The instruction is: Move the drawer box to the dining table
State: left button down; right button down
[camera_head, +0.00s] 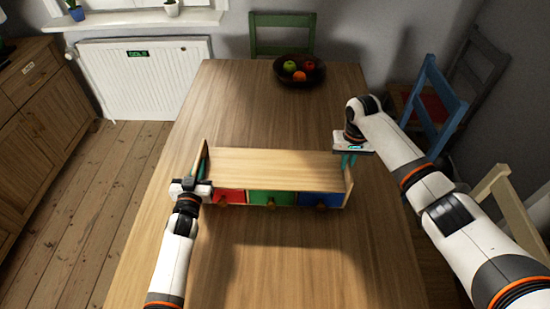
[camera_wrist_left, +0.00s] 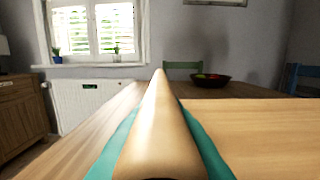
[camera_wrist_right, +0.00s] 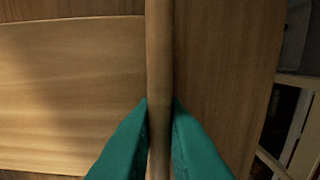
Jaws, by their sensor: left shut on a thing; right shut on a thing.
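The drawer box (camera_head: 270,162) is a wooden box with red, green and blue drawer fronts and raised side panels. It is over the dining table (camera_head: 300,262); I cannot tell for sure whether its underside touches the top. My left gripper (camera_head: 198,180) is shut on the box's left side panel, which runs between its teal fingers in the left wrist view (camera_wrist_left: 160,135). My right gripper (camera_head: 348,160) is shut on the right side panel, seen edge-on between the teal fingers in the right wrist view (camera_wrist_right: 159,80). The box looks roughly level.
A dark fruit bowl (camera_head: 299,71) stands at the table's far end. A green chair (camera_head: 282,22) is behind it, and a blue chair (camera_head: 440,100) is at the right side. A wooden cabinet (camera_head: 45,130) and a radiator (camera_head: 140,75) are at the left. The table's near part is clear.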

pick_arm(q)
jog(key=c, duration=1.5)
grip_release()
jog(key=shift+s, duration=0.1)
pick_arm(e)
jog(key=c, duration=1.5)
grip_release()
jog(key=shift+s, duration=0.1)
pick_arm(q)
jog(key=shift+s, duration=0.2)
pick_arm(e)
jog(key=shift+r, duration=0.15)
pick_arm(q)
jog(key=s, duration=1.1)
jog(key=shift+s+a, duration=0.25)
jog(key=shift+a, duration=0.15)
pick_arm(e)
notch_tip(320, 180, up, 12)
jog(key=shift+f, duration=0.1)
